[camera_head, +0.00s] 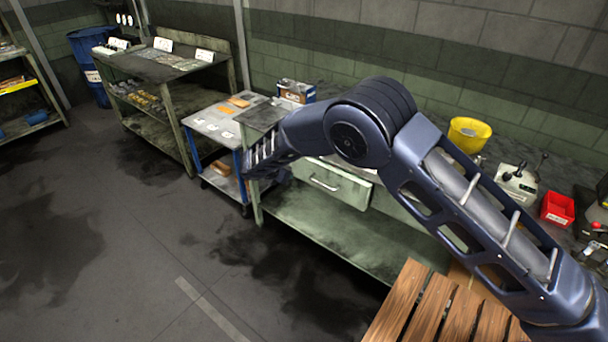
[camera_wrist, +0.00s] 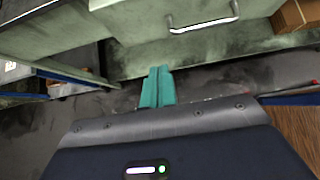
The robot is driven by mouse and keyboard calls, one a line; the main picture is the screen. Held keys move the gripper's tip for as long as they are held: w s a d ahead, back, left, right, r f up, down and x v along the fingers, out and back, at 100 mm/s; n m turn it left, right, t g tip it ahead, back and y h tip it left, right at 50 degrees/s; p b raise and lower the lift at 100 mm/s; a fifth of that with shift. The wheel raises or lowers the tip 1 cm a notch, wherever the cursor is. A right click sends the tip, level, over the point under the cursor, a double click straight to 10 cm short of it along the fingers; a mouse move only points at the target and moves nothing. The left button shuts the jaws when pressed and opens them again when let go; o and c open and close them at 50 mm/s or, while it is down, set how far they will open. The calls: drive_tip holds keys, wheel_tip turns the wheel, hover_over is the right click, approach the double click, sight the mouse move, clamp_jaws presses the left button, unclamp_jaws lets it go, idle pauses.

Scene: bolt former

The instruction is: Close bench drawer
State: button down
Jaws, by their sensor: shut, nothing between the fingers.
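The bench drawer (camera_head: 318,188) has a pale green front with a metal bar handle and sits under the top of the green workbench (camera_head: 262,117). My arm covers its upper part in the head view, so how far it stands out is hard to tell. My gripper (camera_wrist: 157,72) shows two teal fingers, shut together and empty. They appear just below the drawer front in the picture, left of the handle; contact cannot be told. My arm hides the fingers in the head view.
A blue-framed cart (camera_head: 222,122) stands left of the bench. The bench's lower shelf (camera_head: 330,232) is mostly bare. A wooden slatted surface (camera_head: 430,305) lies at the front right. A yellow bucket (camera_head: 468,135) and red bin (camera_head: 557,209) stand on the right. The floor at left is clear.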

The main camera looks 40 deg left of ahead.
approach(308, 175)
wheel_tip(308, 175, down, 4)
drive_tip(key=shift+w+d, duration=0.1)
drive_tip(key=shift+w, duration=1.95)
